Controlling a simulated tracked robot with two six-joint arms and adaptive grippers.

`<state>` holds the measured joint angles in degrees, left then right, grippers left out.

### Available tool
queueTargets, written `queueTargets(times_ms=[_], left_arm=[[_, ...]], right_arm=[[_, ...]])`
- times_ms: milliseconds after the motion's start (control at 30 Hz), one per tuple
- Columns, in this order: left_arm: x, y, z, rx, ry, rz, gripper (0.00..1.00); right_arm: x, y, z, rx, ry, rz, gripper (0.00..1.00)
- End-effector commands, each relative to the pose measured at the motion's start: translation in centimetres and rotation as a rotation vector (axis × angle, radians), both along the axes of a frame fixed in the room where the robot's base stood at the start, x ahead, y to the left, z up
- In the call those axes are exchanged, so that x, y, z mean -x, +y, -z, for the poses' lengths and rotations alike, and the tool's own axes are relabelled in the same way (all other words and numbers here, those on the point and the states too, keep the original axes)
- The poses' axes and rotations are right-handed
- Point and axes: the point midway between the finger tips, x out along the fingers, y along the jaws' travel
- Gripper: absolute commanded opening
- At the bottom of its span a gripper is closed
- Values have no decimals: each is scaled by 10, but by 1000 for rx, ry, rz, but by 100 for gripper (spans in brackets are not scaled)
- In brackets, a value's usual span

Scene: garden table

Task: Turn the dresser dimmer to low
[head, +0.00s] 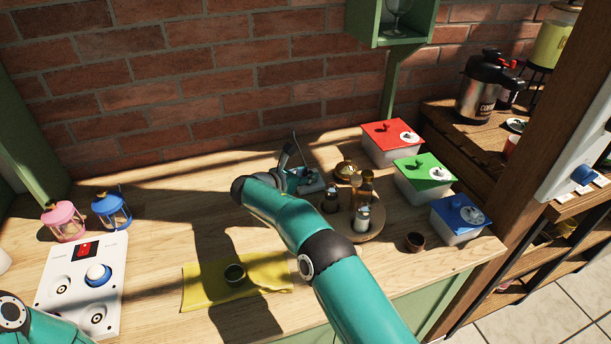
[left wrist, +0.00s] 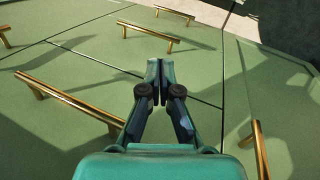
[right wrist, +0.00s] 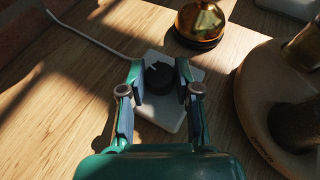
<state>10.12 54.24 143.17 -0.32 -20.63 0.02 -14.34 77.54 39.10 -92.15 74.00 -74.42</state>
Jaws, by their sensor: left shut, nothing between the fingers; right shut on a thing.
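The dimmer is a pale plate (right wrist: 160,114) with a round black knob (right wrist: 158,79) on the wooden tabletop, a white cord running off to the upper left in the right wrist view. My right gripper (right wrist: 159,82) has its fingers on both sides of the knob and is shut on it. In the head view my right gripper (head: 290,168) is at the dimmer behind the arm, which hides most of it. A light mark shows on the knob's upper left. My left gripper (left wrist: 160,75) is shut and empty in front of green drawer fronts with brass handles.
A round wooden tray (head: 371,232) with bottles stands right of the dimmer, and a brass bell (right wrist: 201,20) is close behind it. Red (head: 388,134), green (head: 425,169) and blue (head: 458,211) lidded boxes line the right. A yellow cloth (head: 205,283) with a small cup lies in front.

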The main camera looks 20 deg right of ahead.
Motion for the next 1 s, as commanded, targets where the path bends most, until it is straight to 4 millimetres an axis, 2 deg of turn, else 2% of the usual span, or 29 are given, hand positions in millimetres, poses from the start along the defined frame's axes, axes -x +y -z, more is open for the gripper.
queueTargets(times_ms=[33,67,200,500,633,767,1000], left_arm=[[0,0,0,0,0,0,0],[0,0,0,0,0,0,0],[0,0,0,0,0,0,0],[0,0,0,0,0,0,0],[0,0,-1,0,0,0,0],[0,0,-1,0,0,0,0],[0,0,-1,0,0,0,0]], right_arm=[[-1,0,-2,-1,-5,-3,0],[-1,0,-2,-1,-5,-3,35],[-1,0,-2,-1,-4,-2,56],[0,0,-1,-1,-2,0,56],[3,7,-4,-1,-2,-1,56],[12,20,-11,-1,-1,-4,56],[35,59,-29,-1,-3,-4,56]])
